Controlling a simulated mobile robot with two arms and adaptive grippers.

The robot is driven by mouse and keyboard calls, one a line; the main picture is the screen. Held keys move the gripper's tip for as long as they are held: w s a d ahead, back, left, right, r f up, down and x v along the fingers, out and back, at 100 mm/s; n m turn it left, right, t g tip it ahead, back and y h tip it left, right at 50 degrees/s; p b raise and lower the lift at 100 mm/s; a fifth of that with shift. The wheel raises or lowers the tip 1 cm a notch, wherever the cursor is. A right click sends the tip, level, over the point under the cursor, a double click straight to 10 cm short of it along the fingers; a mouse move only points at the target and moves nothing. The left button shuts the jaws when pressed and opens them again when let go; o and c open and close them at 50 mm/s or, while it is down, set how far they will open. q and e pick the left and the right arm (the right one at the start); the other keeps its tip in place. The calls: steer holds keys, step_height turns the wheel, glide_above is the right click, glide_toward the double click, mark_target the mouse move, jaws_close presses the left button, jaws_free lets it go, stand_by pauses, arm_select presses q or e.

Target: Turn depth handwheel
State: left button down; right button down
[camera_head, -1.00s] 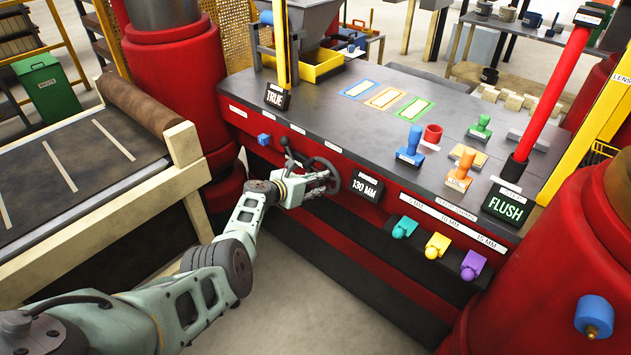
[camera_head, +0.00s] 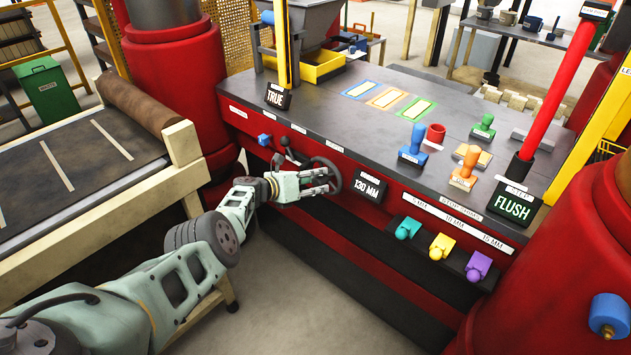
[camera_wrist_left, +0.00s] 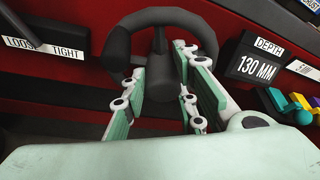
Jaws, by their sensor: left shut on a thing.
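The depth handwheel is a dark round wheel (camera_head: 332,172) on the red front of the press, left of a black display (camera_head: 369,186) reading 130 MM. My left gripper (camera_head: 328,178) reaches it from the left. In the left wrist view the wheel (camera_wrist_left: 128,38) fills the upper middle, and the display (camera_wrist_left: 257,63) is labelled DEPTH. There my left gripper (camera_wrist_left: 172,75) has its pale green fingers on either side of a dark part of the wheel, shut on it. The fingertips' exact contact is partly hidden. My right gripper is in no view.
A dark lever (camera_head: 287,149) stands just left of the wheel; a LOOSE/TIGHT label (camera_wrist_left: 42,48) shows beside it. Teal, yellow and purple knobs (camera_head: 440,246) sit on a ledge to the lower right. A conveyor-like table (camera_head: 75,170) stands at left. Floor below my arm is open.

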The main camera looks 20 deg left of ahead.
arm_select(q)
steer(key=shift+a+r, duration=0.1)
steer(key=shift+a, duration=0.2)
steer(key=c, duration=1.8)
jaws_free()
steer(key=shift+o, duration=1.3)
steer(key=shift+w+a+f, duration=0.1)
steer(key=shift+w+f, duration=0.05)
steer(key=shift+f, duration=0.05)
steer(key=shift+d, duration=0.2)
steer(key=shift+v, duration=1.25)
steer(key=v, duration=0.9)
steer(key=shift+s+a+r, duration=0.15)
steer(key=shift+s, duration=0.1)
